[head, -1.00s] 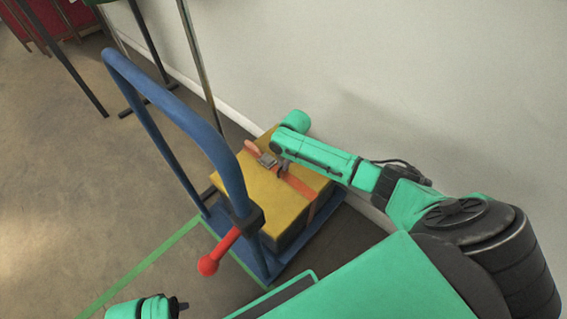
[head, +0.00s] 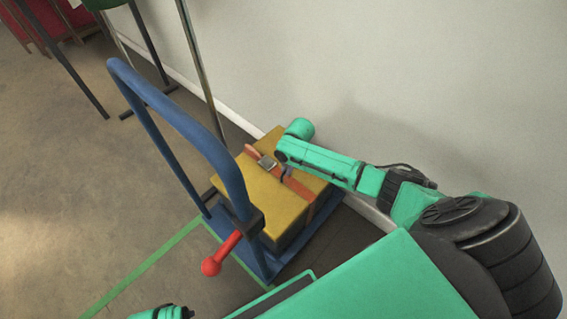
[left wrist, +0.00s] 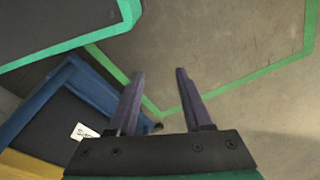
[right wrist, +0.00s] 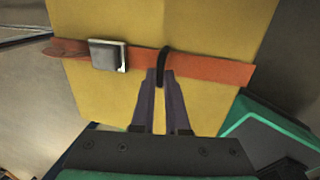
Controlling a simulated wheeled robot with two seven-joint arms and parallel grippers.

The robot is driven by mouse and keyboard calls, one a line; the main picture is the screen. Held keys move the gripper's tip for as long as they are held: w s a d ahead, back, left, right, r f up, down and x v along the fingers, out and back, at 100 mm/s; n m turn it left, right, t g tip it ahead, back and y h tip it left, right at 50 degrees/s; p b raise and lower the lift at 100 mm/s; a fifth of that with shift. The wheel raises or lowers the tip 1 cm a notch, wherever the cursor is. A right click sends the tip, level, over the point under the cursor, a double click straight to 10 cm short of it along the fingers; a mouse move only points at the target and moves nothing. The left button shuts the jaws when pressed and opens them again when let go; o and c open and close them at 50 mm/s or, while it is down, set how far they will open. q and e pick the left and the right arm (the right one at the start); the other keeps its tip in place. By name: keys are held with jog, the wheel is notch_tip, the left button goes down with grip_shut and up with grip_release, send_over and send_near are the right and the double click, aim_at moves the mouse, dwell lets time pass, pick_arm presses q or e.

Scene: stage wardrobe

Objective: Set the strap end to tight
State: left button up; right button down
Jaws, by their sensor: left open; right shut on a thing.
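An orange strap (right wrist: 205,64) runs across the top of a yellow box (right wrist: 110,18), with a silver buckle (right wrist: 107,54) on it. A short orange end (right wrist: 66,48) sticks out left of the buckle in the right wrist view. A black loop (right wrist: 163,58) sits around the strap right of the buckle. My right gripper (right wrist: 160,76) is shut on this loop, its fingertips close together at the strap. In the head view, the strap (head: 300,187) and buckle (head: 267,162) show beside my right arm. My left gripper (left wrist: 155,72) is open and empty, away from the box.
The box stands on a blue trolley (head: 218,150) with a tall handle and a red-knobbed lever (head: 211,266). A pale wall (head: 430,80) rises close behind the box. Green tape (head: 130,275) marks the floor (head: 70,200), which is clear on the left.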

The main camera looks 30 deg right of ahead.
jog(key=s+p, duration=0.1)
jog(key=s+d+p, duration=0.1)
jog(key=s+p, duration=0.2)
jog(key=shift+d+r, duration=0.2)
jog(key=shift+r, duration=0.05)
jog(key=s+p, duration=0.1)
jog(key=s+d+p, duration=0.1)
jog(key=s+p, duration=0.1)
jog(key=shift+s+d+f, duration=0.15)
jog(key=shift+s, duration=0.1)
pick_arm(q)
jog(key=s+a+f, duration=0.2)
jog(key=s+f, duration=0.1)
jog(key=s, duration=0.3)
jog(key=s+a+f, duration=0.1)
jog(key=s+f, duration=0.3)
jog(key=s, duration=0.3)
jog(key=shift+s+a+f+m, duration=0.25)
jog(key=shift+s+a+m, duration=0.05)
jog(key=shift+a, duration=0.05)
pick_arm(e)
jog(key=shift+s+f, duration=0.15)
jog(key=shift+s, duration=0.1)
jog(key=c, duration=0.9)
grip_release()
